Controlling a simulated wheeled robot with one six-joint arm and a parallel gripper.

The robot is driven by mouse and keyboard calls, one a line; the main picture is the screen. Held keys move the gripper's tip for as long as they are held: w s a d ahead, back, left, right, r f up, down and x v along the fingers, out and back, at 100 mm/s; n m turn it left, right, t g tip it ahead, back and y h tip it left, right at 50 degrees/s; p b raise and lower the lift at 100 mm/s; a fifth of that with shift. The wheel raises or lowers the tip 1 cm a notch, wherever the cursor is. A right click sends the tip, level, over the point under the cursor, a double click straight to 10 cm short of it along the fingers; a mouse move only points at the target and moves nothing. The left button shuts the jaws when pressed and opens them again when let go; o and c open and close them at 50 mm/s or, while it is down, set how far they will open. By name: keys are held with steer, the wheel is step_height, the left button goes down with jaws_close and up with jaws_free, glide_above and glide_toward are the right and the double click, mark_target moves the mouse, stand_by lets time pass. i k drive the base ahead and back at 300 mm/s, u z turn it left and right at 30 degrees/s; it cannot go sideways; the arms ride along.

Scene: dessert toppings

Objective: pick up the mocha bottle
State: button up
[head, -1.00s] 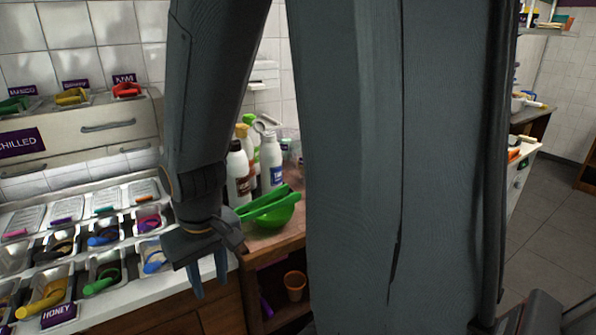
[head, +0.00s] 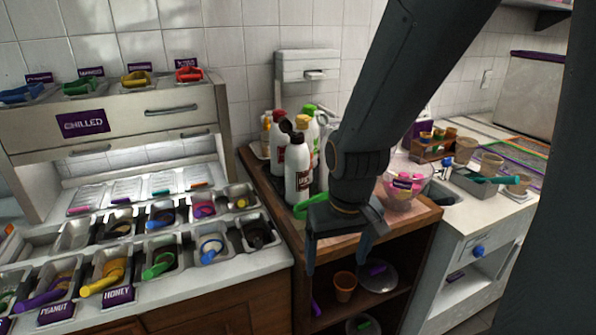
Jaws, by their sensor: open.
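Several white squeeze bottles stand in a cluster at the back left of the wooden cart top. The front one, with a black cap and a dark brown label (head: 298,168), may be the mocha bottle; its label is too small to read surely. My gripper (head: 338,257) points down, open and empty, in front of the cart's front edge, below and to the right of the bottles. It touches no bottle. My forearm and wrist hide the right side of the cluster.
Bottles with red (head: 278,132) and yellow (head: 302,122) caps crowd behind the front one. A clear bowl with pink contents (head: 405,188) stands right of my wrist. Topping bins (head: 160,262) fill the left counter. A brown cup (head: 345,285) sits on the shelf below.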

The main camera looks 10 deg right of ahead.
mark_target(297, 163)
steer(key=z, duration=1.35)
steer(key=k, duration=0.65)
steer(key=u, duration=1.05)
steer(key=i, duration=0.5)
